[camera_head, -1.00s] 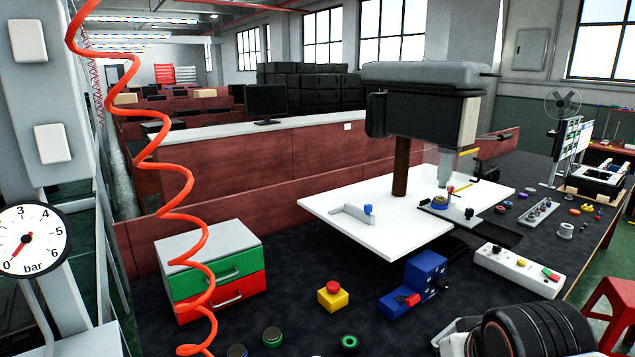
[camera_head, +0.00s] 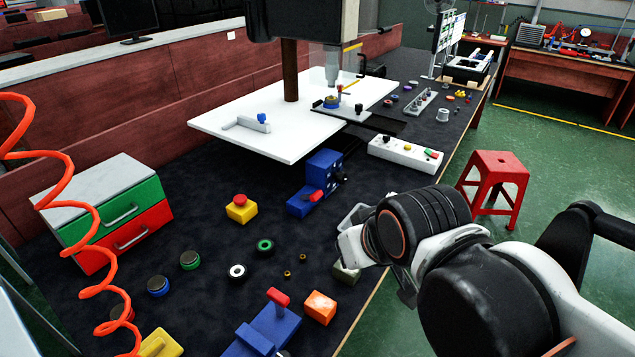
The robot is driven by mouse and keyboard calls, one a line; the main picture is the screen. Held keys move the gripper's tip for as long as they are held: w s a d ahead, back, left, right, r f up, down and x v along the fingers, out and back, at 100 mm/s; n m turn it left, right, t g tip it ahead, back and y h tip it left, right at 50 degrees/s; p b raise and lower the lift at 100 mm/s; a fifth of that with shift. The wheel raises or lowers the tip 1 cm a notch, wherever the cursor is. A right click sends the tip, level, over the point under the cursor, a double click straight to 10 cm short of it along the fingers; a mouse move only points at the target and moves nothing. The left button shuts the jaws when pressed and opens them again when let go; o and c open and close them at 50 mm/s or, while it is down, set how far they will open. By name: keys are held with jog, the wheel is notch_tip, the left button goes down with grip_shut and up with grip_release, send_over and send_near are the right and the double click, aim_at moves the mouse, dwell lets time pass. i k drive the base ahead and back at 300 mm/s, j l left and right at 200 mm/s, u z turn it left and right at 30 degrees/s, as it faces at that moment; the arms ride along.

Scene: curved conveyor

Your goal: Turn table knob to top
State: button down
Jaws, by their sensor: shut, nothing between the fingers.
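A blue box (camera_head: 322,168) with a red lever (camera_head: 317,195) and a small dark knob (camera_head: 341,177) on its right side stands mid-table. A white control box (camera_head: 405,153) with a dark knob, a yellow button and red and green buttons lies to its right. I cannot tell which one is the table knob, and the knobs' marks are too small to read. My gripper (camera_head: 406,290) is partly hidden by my wrist at the right front table edge. It looks shut and empty, apart from both boxes.
A yellow box with a red button (camera_head: 241,208), a green-and-red drawer unit (camera_head: 122,232), and several round buttons lie on the dark table. A blue clamp (camera_head: 265,332) and an orange block (camera_head: 320,307) are near the front. A red stool (camera_head: 495,182) stands beyond the edge.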

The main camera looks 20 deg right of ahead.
aim_at(340, 177)
jog(key=l+u, duration=0.1)
jog(key=l, duration=0.3)
jog(key=k+l+u, duration=0.15)
jog(key=l, duration=0.2)
jog(key=k+l+u, duration=0.1)
jog(key=l, duration=0.3)
jog(key=k+l+u, duration=0.15)
jog(key=l, duration=0.2)
